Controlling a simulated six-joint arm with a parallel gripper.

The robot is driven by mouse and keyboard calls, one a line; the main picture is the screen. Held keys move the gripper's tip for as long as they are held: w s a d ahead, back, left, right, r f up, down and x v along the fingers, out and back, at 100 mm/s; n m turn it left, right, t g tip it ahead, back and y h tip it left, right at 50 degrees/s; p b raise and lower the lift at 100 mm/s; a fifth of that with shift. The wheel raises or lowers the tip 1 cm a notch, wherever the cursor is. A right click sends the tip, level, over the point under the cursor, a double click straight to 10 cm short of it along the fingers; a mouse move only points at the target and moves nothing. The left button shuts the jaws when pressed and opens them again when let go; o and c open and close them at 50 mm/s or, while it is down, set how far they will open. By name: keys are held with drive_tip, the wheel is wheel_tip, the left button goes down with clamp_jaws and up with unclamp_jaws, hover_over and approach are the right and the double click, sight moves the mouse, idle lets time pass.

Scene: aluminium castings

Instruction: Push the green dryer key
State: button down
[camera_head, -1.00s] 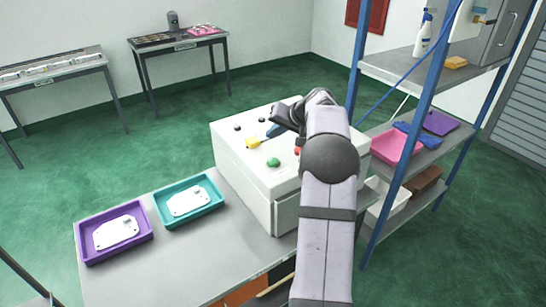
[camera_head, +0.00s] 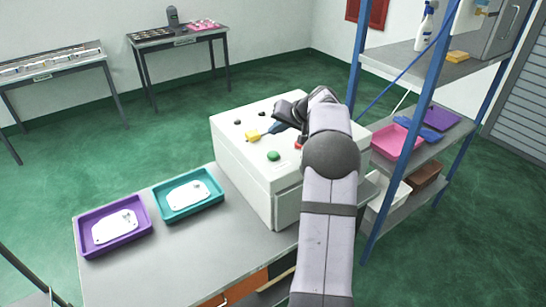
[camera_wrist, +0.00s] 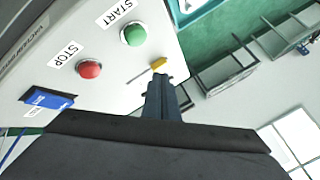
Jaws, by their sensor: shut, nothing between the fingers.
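The green key (camera_head: 273,155) is a round button on the sloping top of the white dryer box (camera_head: 245,178). In the wrist view the green key (camera_wrist: 133,34) sits in a pale ring beside the label START. My gripper (camera_head: 264,133) is shut and empty, its narrow fingers over the panel near a yellow knob (camera_head: 252,135). In the wrist view the fingertips (camera_wrist: 161,79) show just below the yellow knob (camera_wrist: 158,64), apart from the green key. I cannot tell whether they touch the knob.
A red STOP button (camera_wrist: 89,69) and a blue switch (camera_wrist: 47,99) share the panel. A purple tray (camera_head: 80,246) and a teal tray (camera_head: 160,212), each holding a white casting, stand on the table left of the box. A blue-framed shelf (camera_head: 372,130) stands close on the right.

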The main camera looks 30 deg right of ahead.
drive_tip(key=b, duration=0.3)
hover_over(275, 156)
wheel_tip(275, 156, down, 5)
drive_tip(key=shift+d+r, duration=0.1)
drive_tip(key=shift+r, duration=0.05)
drive_tip(key=shift+f+b, duration=0.8)
drive_tip(key=shift+f, duration=0.1)
drive_tip(key=shift+f+b, duration=0.95)
drive_tip(key=shift+b, duration=0.15)
idle(1.8)
drive_tip(key=shift+r, duration=0.2)
drive_tip(key=shift+r+p, duration=0.6)
drive_tip(key=shift+r, duration=0.15)
drive_tip(key=shift+r+p, duration=1.75)
drive_tip(key=shift+r, duration=0.75)
